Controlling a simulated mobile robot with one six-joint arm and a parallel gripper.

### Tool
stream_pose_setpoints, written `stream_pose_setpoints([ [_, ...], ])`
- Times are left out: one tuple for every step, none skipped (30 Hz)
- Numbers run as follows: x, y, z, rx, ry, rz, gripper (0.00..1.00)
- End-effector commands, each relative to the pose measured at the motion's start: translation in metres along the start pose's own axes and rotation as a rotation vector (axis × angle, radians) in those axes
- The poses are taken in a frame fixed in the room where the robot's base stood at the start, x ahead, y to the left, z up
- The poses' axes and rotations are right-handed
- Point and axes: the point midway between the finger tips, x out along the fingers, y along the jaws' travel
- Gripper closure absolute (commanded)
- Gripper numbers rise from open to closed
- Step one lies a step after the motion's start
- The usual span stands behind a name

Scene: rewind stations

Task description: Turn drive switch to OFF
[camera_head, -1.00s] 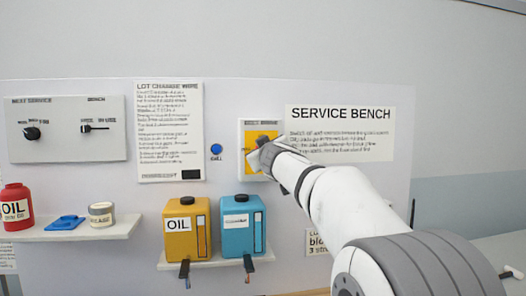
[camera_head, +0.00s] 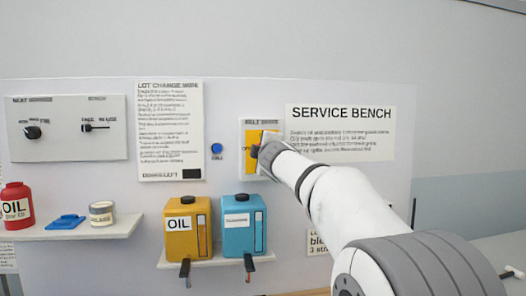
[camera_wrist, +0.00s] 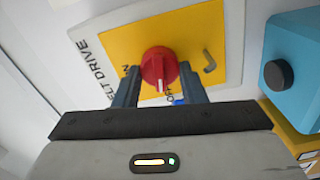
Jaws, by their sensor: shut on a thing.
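The drive switch is a red rotary knob (camera_wrist: 158,66) on a yellow plate (camera_wrist: 120,40) lettered BELT DRIVE, seen in the wrist view. My gripper (camera_wrist: 158,88) is shut on the red knob, one dark finger on each side of it. A pale pointer mark shows on the knob's lower part, aimed between the fingers. The position lettering beside the knob is partly covered by my fingers. In the head view the yellow plate (camera_head: 252,163) shows at the left of my wrist, and the knob is hidden behind my gripper (camera_head: 264,152).
A grey hasp-like piece (camera_wrist: 209,61) sits on the plate beside the knob. A yellow oil jug (camera_head: 181,247) and a blue jug (camera_head: 237,238) stand on a shelf below. A blue button (camera_head: 216,148) is left of the plate. A selector panel (camera_head: 66,145) is further left.

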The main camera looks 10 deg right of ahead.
Motion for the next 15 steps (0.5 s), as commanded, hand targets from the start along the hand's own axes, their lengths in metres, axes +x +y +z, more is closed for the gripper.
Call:
stream_pose_setpoints([
  [0.0003, -0.0017, 0.0001, -0.031, -0.001, -0.003, 0.86],
  [0.0003, -0.0018, 0.0001, -0.050, -0.001, -0.003, 0.86],
  [0.0003, -0.0019, 0.0001, -0.071, -0.001, -0.003, 0.86],
  [0.0003, -0.0020, 0.0001, -0.087, -0.001, -0.003, 0.86],
  [0.0003, -0.0021, 0.0001, -0.101, 0.000, -0.003, 0.86],
  [0.0003, -0.0022, 0.0001, -0.119, 0.000, -0.003, 0.86],
  [0.0003, -0.0022, 0.0001, -0.132, 0.000, -0.003, 0.86],
  [0.0003, -0.0023, 0.0001, -0.143, 0.000, -0.003, 0.86],
  [0.0003, -0.0024, 0.0001, -0.154, 0.000, -0.003, 0.86],
  [0.0003, -0.0024, 0.0001, -0.162, 0.000, -0.003, 0.86],
  [0.0003, -0.0025, 0.0001, -0.170, 0.000, -0.003, 0.86],
  [0.0003, -0.0026, 0.0001, -0.178, 0.000, -0.003, 0.86],
  [0.0003, -0.0026, 0.0001, -0.183, 0.000, -0.003, 0.86],
  [0.0003, -0.0026, 0.0001, -0.187, 0.000, -0.003, 0.86],
  [0.0004, -0.0027, 0.0001, -0.192, 0.000, -0.003, 0.86],
])
